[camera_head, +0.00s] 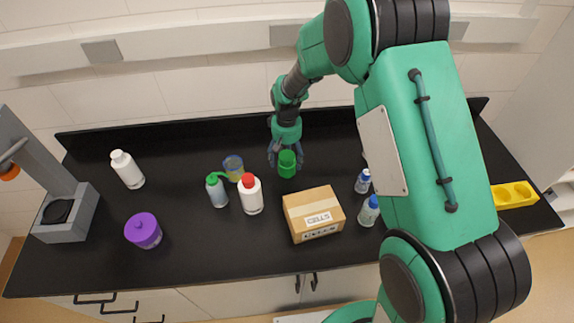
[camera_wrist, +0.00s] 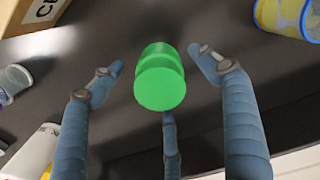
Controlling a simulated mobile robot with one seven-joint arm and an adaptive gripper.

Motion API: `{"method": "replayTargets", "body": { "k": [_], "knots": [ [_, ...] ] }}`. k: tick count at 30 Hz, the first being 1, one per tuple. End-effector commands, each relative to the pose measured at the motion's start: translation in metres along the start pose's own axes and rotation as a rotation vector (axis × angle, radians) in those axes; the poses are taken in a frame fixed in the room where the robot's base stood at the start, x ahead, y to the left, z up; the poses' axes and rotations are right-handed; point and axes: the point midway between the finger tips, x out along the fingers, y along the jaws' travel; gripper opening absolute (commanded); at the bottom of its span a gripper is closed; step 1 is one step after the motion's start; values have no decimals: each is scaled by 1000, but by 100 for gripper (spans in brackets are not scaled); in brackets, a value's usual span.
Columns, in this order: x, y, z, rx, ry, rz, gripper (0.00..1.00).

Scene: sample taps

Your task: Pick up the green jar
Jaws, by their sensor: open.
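The green jar (camera_head: 287,164) stands on the black counter, behind the cardboard box in the head view. It shows whole in the middle of the wrist view (camera_wrist: 160,78). My gripper (camera_head: 284,155) is at the jar in the head view. In the wrist view my gripper (camera_wrist: 158,65) has its blue-grey fingers spread, one left of the jar, one right and one below it in the picture. Gaps show between the jar and the left and right fingers. I cannot tell if the lower finger touches it.
A cardboard box (camera_head: 313,214) stands in front of the jar. A white bottle with red cap (camera_head: 251,195), a green-capped bottle (camera_head: 216,190) and a blue-yellow cup (camera_head: 233,168) stand to its left. Small bottles (camera_head: 368,212) stand right. A purple-lidded jar (camera_head: 143,231) is farther left.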

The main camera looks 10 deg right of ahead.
Motion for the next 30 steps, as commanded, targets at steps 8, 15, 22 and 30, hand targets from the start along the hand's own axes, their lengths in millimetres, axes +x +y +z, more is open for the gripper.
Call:
{"method": "replayTargets", "body": {
  "k": [8,15,22,30],
  "knots": [
    [32,2,-1,0,-2,0,75],
    [46,2,-1,0,0,0,75],
    [46,2,-1,0,0,0,75],
    [46,2,-1,0,0,0,75]
  ]
}}
